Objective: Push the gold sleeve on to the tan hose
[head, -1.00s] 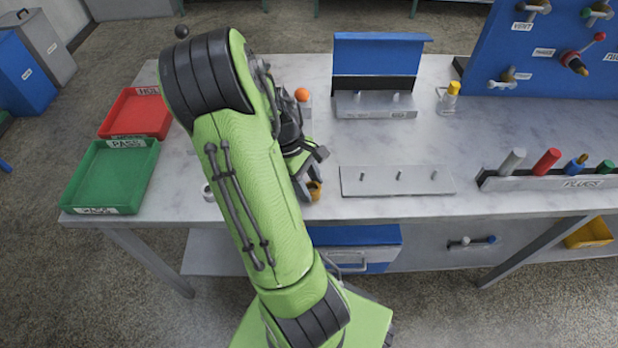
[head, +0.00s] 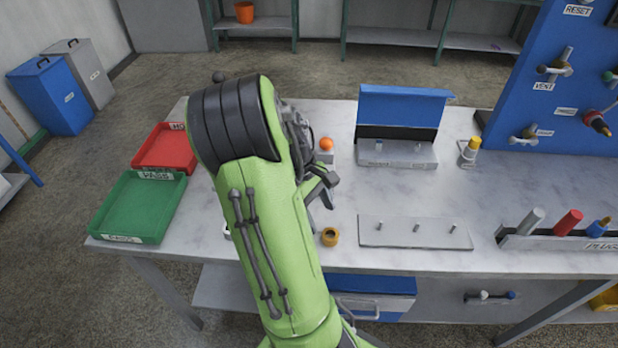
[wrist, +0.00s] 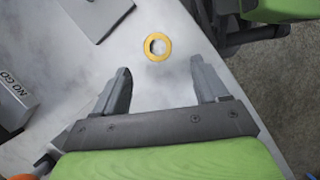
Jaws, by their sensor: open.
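The gold sleeve (head: 330,236) is a short ring on the bench top near its front edge, left of a flat grey plate. In the wrist view the sleeve (wrist: 157,47) shows from above with its hole open, just beyond the fingertips and about midway between them. My gripper (wrist: 160,68) is open, with nothing between its fingers. In the head view my gripper (head: 327,192) is behind the sleeve, apart from it and partly hidden by my arm. I cannot pick out the tan hose in either view.
The grey plate (head: 414,232) with short pegs lies right of the sleeve. An orange ball (head: 326,143) on a grey block stands behind. Green (head: 140,208) and red (head: 167,150) trays are at left; a plug rack (head: 560,241) and blue valve board (head: 580,80) are at right.

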